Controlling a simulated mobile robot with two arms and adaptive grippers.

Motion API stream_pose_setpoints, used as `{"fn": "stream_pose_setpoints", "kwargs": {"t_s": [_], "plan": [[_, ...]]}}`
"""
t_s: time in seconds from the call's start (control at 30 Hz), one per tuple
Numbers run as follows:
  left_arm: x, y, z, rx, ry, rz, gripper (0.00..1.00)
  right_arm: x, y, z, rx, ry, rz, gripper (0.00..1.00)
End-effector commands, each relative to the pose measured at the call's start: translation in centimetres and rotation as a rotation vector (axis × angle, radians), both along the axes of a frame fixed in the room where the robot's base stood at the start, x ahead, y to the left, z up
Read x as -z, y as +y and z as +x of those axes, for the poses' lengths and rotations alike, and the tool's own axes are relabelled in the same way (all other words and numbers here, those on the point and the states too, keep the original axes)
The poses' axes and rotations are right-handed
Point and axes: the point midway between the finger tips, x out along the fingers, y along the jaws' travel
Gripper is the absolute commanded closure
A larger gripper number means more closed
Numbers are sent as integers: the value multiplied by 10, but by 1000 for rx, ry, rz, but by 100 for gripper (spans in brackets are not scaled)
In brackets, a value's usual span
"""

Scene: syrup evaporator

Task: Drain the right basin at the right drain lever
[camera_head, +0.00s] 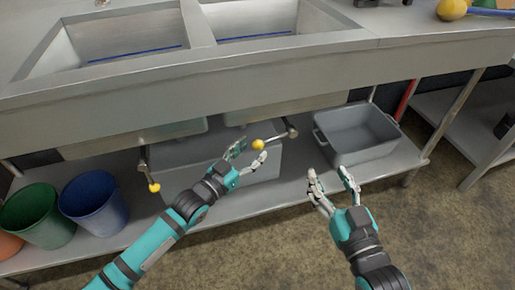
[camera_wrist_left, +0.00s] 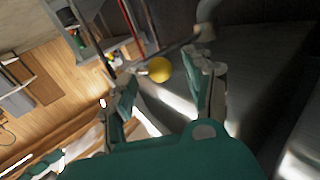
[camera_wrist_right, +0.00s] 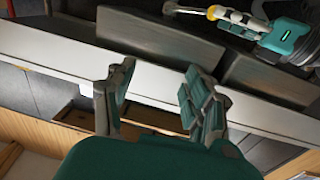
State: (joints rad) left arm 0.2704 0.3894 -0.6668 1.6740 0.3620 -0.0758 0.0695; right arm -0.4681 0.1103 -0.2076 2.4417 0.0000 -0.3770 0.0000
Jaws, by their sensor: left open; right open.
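The right basin (camera_head: 255,20) is a steel sink at the top of the head view, with a blue line along its floor. Below it, the right drain lever's yellow knob (camera_head: 257,145) sits on a short metal bar. My left gripper (camera_head: 249,155) is open around the knob's near side; I cannot tell whether it touches. In the left wrist view the knob (camera_wrist_left: 159,69) shows between the open fingertips (camera_wrist_left: 168,75). My right gripper (camera_head: 331,178) is open and empty, in front of the lower shelf. The left drain lever's yellow knob (camera_head: 154,187) hangs lower, to the left.
The left basin (camera_head: 120,37) is beside the right one. A grey tub (camera_head: 357,158) stands on the lower shelf at right. Green (camera_head: 32,214) and blue (camera_head: 94,203) buckets stand at left. The counter's front edge (camera_head: 230,93) overhangs the levers. Open floor lies in front.

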Motion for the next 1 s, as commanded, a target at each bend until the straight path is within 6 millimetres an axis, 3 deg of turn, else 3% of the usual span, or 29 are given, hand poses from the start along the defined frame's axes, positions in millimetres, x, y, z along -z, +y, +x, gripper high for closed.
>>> {"fn": "stream_pose_setpoints", "kwargs": {"t_s": [0.3, 0.63, 1.0], "plan": [[0, -20, 25, 1, -1, 1, 47, -37, 5, -2, -13, -210, 55, 47], [0, -21, 27, 0, 0, 1, 47, -41, 5, -3, -14, -230, 61, 47], [0, -19, 28, -2, -1, 2, 94, -41, 5, -3, -13, -229, 61, 47]]}}
